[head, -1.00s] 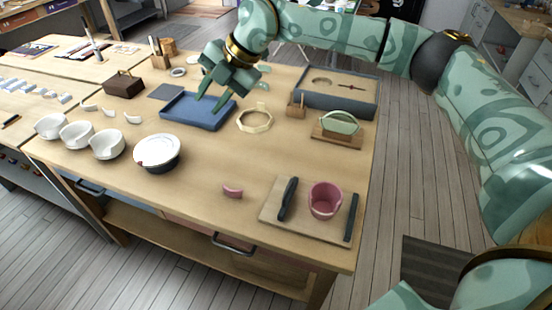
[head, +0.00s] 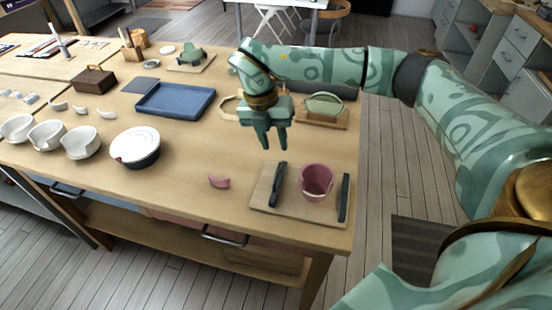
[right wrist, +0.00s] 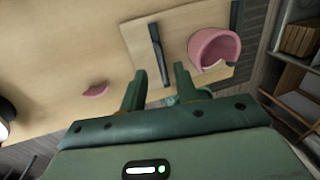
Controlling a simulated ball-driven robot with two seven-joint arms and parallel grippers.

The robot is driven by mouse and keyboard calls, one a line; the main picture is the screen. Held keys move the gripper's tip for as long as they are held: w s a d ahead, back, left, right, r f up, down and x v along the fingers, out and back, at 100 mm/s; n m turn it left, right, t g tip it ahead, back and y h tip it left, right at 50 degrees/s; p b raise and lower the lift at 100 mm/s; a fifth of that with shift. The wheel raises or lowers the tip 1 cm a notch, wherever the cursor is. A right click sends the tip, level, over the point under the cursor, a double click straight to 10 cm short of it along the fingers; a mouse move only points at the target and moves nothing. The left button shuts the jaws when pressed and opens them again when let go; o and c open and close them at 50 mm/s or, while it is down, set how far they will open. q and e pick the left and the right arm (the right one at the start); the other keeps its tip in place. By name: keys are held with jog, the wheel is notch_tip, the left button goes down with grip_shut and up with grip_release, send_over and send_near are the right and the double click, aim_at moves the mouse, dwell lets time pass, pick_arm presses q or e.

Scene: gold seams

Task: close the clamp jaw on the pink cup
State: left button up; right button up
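The pink cup (head: 316,181) stands on a wooden clamp board (head: 265,203) near the table's front right corner. A dark jaw (head: 279,184) stands on its left, apart from it, and another dark jaw (head: 344,197) on its right. The cup (right wrist: 214,48) shows a broken notch in its rim in the right wrist view, with the left jaw (right wrist: 157,48) beside it. A loose pink shard (head: 219,181) lies left of the board. My right gripper (head: 274,149) is open and empty, above the table behind the jaw; its fingers (right wrist: 160,85) are spread. My left gripper is out of view.
A white plate on a dark bowl (head: 135,147), white cups (head: 80,142) and a blue tray (head: 176,99) stand to the left. A green piece on a wooden stand (head: 323,106) is behind the gripper. Bare tabletop lies between shard and tray.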

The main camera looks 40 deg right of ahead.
aim_at(280, 163)
jog(key=f, duration=0.1)
jog(key=f+b, duration=0.1)
jog(key=f, duration=0.3)
jog(key=shift+s+d+f, duration=0.25)
jog(key=shift+s+d, duration=0.1)
jog(key=shift+s, duration=0.05)
grip_shut()
jog(key=shift+s+d+r, duration=0.15)
jog(key=shift+s, duration=0.1)
jog(key=s+d+p, duration=0.2)
jog(key=p, duration=0.1)
jog(key=shift+s+r, duration=0.1)
jog(key=shift+s, duration=0.15)
jog(key=shift+d, duration=0.15)
jog(key=shift+f, duration=0.2)
grip_release()
